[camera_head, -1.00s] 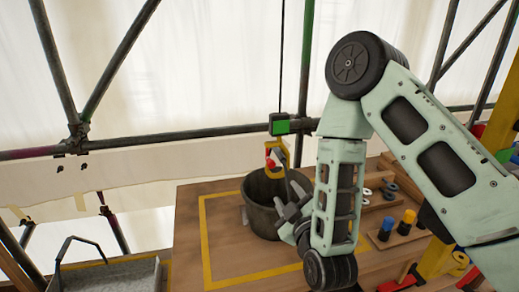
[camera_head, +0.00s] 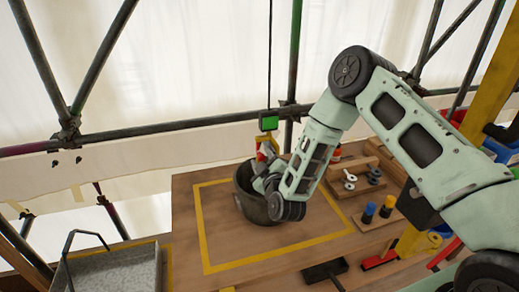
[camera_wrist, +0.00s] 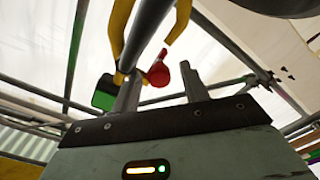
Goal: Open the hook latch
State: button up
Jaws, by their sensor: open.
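A yellow hook (camera_wrist: 150,30) with a red latch piece (camera_wrist: 158,70) hangs at the top of the wrist view. In the head view the hook (camera_head: 268,142) hangs below a green block on a cable, over a dark bucket (camera_head: 243,204). My gripper (camera_wrist: 161,88) is open, with its two fingers pointing up toward the hook. The red latch piece appears between the fingertips in the wrist view. I cannot tell whether a finger touches it. In the head view my gripper (camera_head: 265,178) is just below the hook, partly hidden by my wrist.
The bucket stands on a wooden table (camera_head: 225,248) inside a yellow taped outline. Blocks with rings and blue and yellow-topped pegs (camera_head: 377,211) lie to the right. A grey tray (camera_head: 115,270) is at lower left. Scaffold pipes (camera_head: 190,127) run behind.

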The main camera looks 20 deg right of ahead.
aim_at(260, 159)
jog(key=shift+w+p, duration=0.35)
jog(key=shift+w, duration=1.15)
jog(key=c, duration=0.9)
jog(key=shift+a+m+b, duration=0.35)
jog(key=shift+m+b, duration=0.35)
jog(key=shift+b, duration=0.15)
jog(key=shift+c, duration=0.4)
jog(key=shift+a+r+m+b, duration=0.45)
jog(key=shift+r+m+b, duration=0.2)
jog(key=shift+m+b, duration=2.15)
jog(key=shift+a+r+m+b, duration=0.5)
jog(key=shift+r+m+b, duration=0.15)
jog(key=shift+m+b, duration=2.1)
jog(key=shift+a+r+m+b, duration=0.45)
jog(key=shift+r+m+b, duration=0.2)
jog(key=shift+m+b, duration=2.15)
jog(key=shift+d+r+m+b, duration=0.1)
jog(key=shift+r+m+b, duration=0.25)
jog(key=shift+m+b, duration=0.45)
